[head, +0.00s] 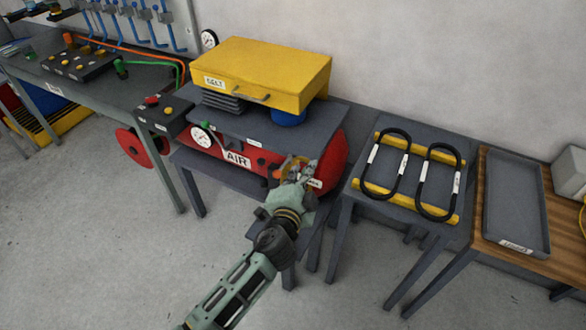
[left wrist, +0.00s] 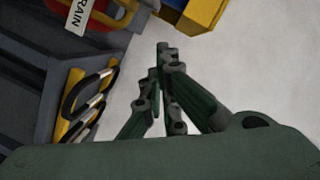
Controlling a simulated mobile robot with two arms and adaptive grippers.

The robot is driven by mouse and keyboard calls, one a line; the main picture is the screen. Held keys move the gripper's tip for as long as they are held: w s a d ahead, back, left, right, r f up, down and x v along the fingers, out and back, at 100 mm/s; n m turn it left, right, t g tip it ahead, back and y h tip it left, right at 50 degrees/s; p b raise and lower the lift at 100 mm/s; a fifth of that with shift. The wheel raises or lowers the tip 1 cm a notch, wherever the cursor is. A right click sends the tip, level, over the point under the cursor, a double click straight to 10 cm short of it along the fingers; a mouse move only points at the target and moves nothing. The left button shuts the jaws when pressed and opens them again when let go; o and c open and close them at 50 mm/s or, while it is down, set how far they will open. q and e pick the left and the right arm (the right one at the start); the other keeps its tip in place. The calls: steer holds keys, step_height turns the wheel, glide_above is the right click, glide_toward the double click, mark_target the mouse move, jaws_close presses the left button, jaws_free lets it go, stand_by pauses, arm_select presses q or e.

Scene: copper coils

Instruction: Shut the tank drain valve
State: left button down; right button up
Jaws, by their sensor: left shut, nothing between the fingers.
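The red air tank (head: 332,160), labelled AIR, sits on a small dark table. An orange-yellow valve handle (head: 288,164) shows at its lower front, partly hidden by my left gripper (head: 305,168). My left gripper's fingers (left wrist: 163,48) are shut and empty there, to the right of and below the handle in the picture. Whether they touch it, I cannot tell. My right gripper is not in view.
A yellow case (head: 262,75) rests above the tank. A gauge (head: 201,137) and control box (head: 160,115) are at its left. Right of it, a table holds black looped belts (head: 387,162) on yellow bars, then a grey tray (head: 516,205). The floor in front is clear.

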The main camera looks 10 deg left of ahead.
arm_select(q)
steer(key=w+a+f, duration=0.1)
steer(key=a+f, duration=0.1)
steer(key=a, duration=0.1)
steer(key=shift+w+f, duration=0.15)
steer(key=shift+w, duration=0.25)
steer(key=shift+a, duration=0.2)
